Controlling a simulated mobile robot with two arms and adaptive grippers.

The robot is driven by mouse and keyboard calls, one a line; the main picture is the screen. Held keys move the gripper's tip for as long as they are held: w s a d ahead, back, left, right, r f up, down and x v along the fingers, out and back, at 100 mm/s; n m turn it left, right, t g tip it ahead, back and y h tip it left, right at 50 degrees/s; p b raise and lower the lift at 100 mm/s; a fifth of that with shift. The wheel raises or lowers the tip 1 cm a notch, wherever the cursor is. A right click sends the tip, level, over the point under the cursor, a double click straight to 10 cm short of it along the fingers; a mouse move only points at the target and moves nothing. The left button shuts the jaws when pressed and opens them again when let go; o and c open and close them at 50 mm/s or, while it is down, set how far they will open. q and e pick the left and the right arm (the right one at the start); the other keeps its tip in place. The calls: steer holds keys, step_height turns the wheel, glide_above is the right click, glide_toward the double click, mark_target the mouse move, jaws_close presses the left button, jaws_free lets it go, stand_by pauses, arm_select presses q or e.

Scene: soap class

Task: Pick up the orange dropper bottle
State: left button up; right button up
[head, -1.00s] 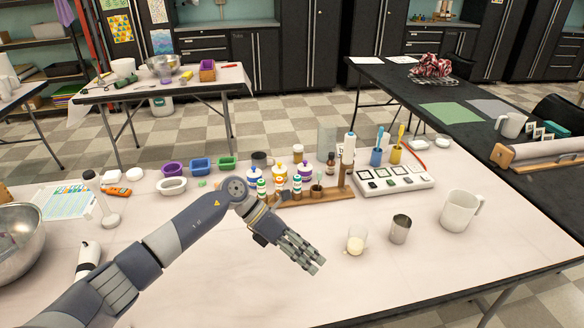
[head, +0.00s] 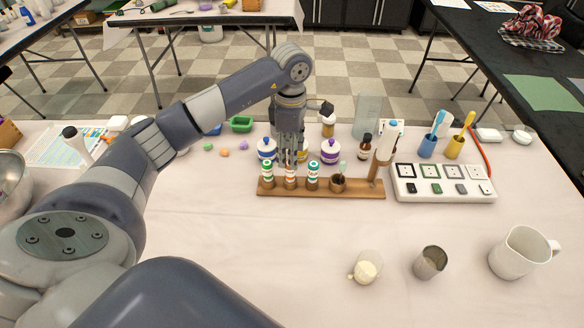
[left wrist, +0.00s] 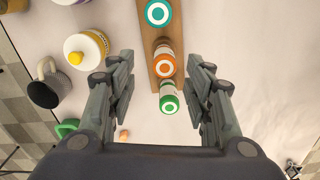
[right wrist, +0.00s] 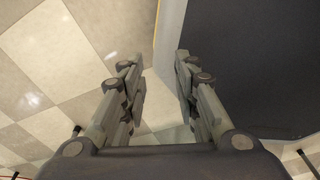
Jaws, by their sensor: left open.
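The orange dropper bottle (head: 290,178) stands in a wooden rack (head: 350,190), between a green-capped bottle (head: 267,175) and a teal-capped bottle (head: 313,178). My left gripper (head: 290,153) points down above the orange bottle and partly covers its top in the head view. In the left wrist view the open left gripper (left wrist: 161,66) has its fingers on either side of the orange-topped bottle (left wrist: 165,62), with a gap on both sides. The green bottle (left wrist: 168,103) also lies between the fingers. My right gripper (right wrist: 157,68) is open and empty above the floor, outside the head view.
Jars with purple (head: 330,150) and blue (head: 266,148) lids stand behind the rack, and a yellow-banded jar (left wrist: 85,48) is close by. An amber bottle (head: 365,145) and a white switch box (head: 440,183) stand to the right.

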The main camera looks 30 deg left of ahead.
mark_target(290, 175)
arm_select(q)
steer(key=shift+f, duration=0.65)
steer(key=f, duration=0.2)
steer(key=f+p, duration=0.1)
steer(key=f, duration=0.1)
steer(key=shift+s, duration=0.4)
steer(key=shift+w+f, duration=0.1)
steer(key=shift+f, duration=0.4)
arm_select(e)
steer(key=shift+w+r, duration=0.7)
steer(key=shift+w, duration=0.1)
arm_select(q)
steer(key=c, duration=0.3)
arm_select(e)
steer(key=shift+s, duration=0.15)
arm_select(q)
steer(key=c, duration=0.3)
